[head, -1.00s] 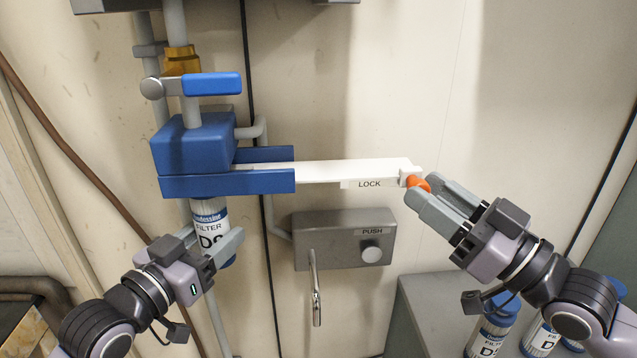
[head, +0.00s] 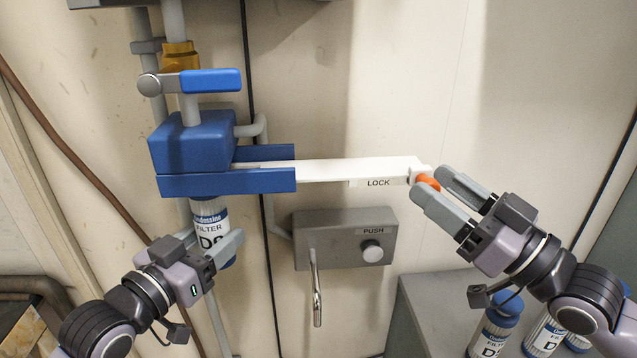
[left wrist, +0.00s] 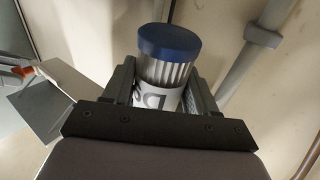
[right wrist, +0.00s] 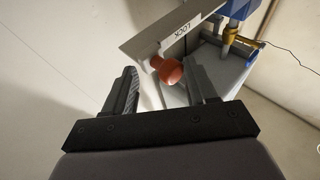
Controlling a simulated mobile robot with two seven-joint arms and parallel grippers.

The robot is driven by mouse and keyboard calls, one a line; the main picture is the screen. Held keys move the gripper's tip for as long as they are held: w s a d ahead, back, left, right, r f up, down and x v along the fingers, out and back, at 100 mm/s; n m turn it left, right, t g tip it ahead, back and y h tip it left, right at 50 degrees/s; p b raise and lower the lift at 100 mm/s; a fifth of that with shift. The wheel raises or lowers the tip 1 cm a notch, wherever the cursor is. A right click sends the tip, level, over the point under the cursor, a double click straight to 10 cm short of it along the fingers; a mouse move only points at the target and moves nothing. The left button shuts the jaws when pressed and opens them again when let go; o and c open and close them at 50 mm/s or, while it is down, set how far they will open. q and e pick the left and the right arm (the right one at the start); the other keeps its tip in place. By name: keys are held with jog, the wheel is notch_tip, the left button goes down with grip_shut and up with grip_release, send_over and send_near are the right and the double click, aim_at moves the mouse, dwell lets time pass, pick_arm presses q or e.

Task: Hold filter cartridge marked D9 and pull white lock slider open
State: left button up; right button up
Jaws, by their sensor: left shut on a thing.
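The white lock slider (head: 335,170), labelled LOCK, sticks out far to the right from the blue housing (head: 192,150). An orange knob (head: 427,182) is on its right end; it also shows in the right wrist view (right wrist: 167,71). My right gripper (head: 437,184) is open around the knob, with gaps between the fingers and it. The filter cartridge (head: 208,222) hangs upright under the housing, its marking partly hidden by my left gripper (head: 218,240). That gripper is shut on the cartridge. The left wrist view shows its blue end cap (left wrist: 168,42) between the fingers.
A blue-handled valve (head: 212,81) is above the housing. A grey box marked PUSH (head: 345,240) with a spout is on the wall below the slider. Several other cartridges (head: 492,325) stand on a grey surface at the lower right. The wall right of the slider is clear.

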pick_arm(q)
jog(key=shift+f+b, duration=1.1)
jog(key=shift+f, duration=1)
jog(key=shift+s+r+p, duration=0.1)
jog(key=shift+s+p, duration=0.55)
jog(key=shift+s, duration=0.45)
jog(key=s+p, duration=0.3)
jog(key=s, duration=0.7)
jog(key=shift+s, duration=0.4)
jog(key=shift+s+d, duration=0.1)
